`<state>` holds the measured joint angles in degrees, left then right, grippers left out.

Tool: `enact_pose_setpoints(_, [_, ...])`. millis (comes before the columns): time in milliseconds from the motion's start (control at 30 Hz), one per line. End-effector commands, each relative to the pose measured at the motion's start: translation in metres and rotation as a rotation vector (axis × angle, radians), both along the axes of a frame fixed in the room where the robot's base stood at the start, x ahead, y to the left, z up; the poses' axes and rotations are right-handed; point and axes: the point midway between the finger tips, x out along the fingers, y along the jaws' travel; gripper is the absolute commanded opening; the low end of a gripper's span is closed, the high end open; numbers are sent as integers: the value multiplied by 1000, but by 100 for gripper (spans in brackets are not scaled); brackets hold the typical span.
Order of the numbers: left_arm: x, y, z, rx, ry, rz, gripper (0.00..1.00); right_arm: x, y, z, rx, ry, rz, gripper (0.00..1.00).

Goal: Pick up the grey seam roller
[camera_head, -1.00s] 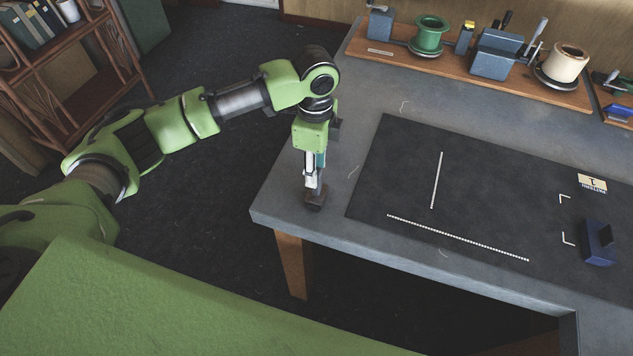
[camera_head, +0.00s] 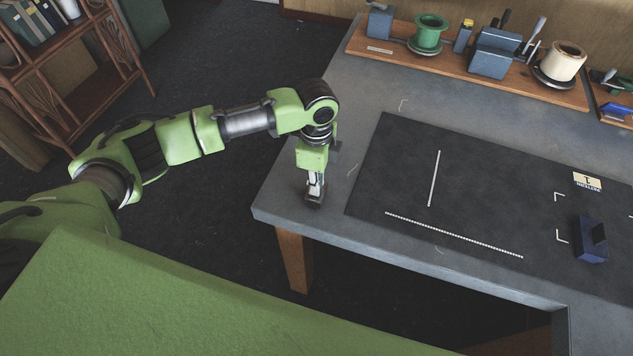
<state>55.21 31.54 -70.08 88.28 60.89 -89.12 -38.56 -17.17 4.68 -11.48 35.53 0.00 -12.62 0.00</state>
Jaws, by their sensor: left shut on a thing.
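My left gripper (camera_head: 315,190) points down at the left end of the grey table (camera_head: 310,222), close to its front left corner. It is shut on a small dark grey thing, which I take to be the grey seam roller (camera_head: 314,200). The fingers hide much of the roller, and it is too small to make out its shape. It is low, at the table top; I cannot tell whether it touches it. My right gripper is not in view.
A dark mat (camera_head: 480,190) with white lines lies right of the gripper. A blue block (camera_head: 590,240) stands at its right. A wooden tray (camera_head: 385,48) with spools and tools runs along the back. The table strip left of the mat is mostly clear.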

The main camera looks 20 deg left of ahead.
Motion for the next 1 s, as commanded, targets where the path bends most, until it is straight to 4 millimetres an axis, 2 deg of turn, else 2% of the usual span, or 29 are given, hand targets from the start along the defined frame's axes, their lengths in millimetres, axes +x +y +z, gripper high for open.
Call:
enact_pose_setpoints(267, [1,0,5,0,-2,0,0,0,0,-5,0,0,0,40])
enact_pose_setpoints(467, [2,0,28,-3,-7,1,0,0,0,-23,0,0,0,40])
enact_pose_setpoints(567, [-12,0,45,-2,-3,-2,0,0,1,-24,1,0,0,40])
enact_pose_setpoints(767, [-50,2,91,-2,-8,-4,0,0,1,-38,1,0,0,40])
enact_pose_setpoints(1000, [-102,4,113,-1,-4,-2,0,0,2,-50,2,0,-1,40])
